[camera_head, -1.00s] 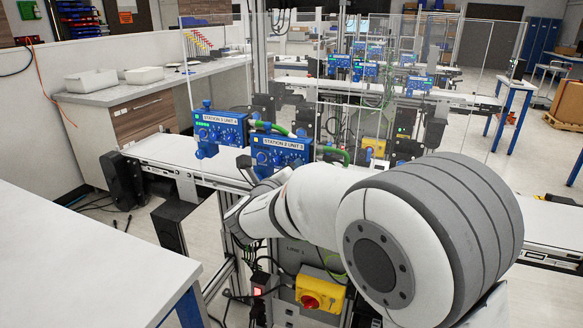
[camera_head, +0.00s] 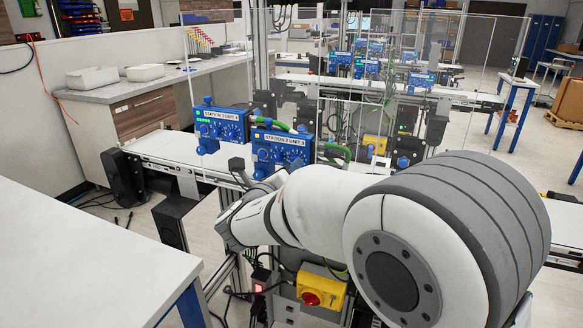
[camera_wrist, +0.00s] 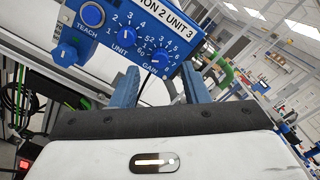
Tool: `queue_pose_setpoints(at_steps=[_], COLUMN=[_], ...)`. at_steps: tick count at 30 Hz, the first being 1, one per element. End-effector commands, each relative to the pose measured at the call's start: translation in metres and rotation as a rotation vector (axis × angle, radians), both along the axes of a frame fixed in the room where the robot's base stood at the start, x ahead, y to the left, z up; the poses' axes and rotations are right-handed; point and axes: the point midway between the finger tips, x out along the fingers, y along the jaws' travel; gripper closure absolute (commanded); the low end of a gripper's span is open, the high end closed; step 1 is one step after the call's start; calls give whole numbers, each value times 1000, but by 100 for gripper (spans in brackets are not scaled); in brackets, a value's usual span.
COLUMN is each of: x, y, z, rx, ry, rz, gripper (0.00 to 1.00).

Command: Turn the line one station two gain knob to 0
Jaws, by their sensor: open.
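The blue station 2 control box (camera_head: 282,150) is mounted at the conveyor's near edge, its label reading "STATION 2 UNIT 3". In the wrist view its blue gain knob (camera_wrist: 160,56) sits at the panel's lower right, inside a ring of white numbers. I cannot tell exactly which number it points to. The unit knob (camera_wrist: 127,33) is to its upper left. My gripper (camera_wrist: 160,84) is open and empty, its two blue fingers apart below the gain knob in the picture.
The station 3 box (camera_head: 220,127) stands left of station 2 on the same conveyor (camera_head: 165,150). A yellow box with a red switch (camera_head: 320,290) is below. A white table (camera_head: 75,250) is at the near left. Clear panels stand behind the boxes.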

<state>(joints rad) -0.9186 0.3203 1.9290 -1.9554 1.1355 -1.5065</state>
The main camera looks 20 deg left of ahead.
Motion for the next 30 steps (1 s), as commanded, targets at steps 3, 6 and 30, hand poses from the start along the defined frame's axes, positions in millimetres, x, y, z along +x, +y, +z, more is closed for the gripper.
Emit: queue_pose_setpoints(at_steps=[3, 6, 30], x=[-23, -36, -35], y=[3, 4, -52], z=[-1, -1, -4], rx=[0, -1, 161], ry=[0, -1, 65], rz=[4, 3, -133], gripper=[59, 59, 59])
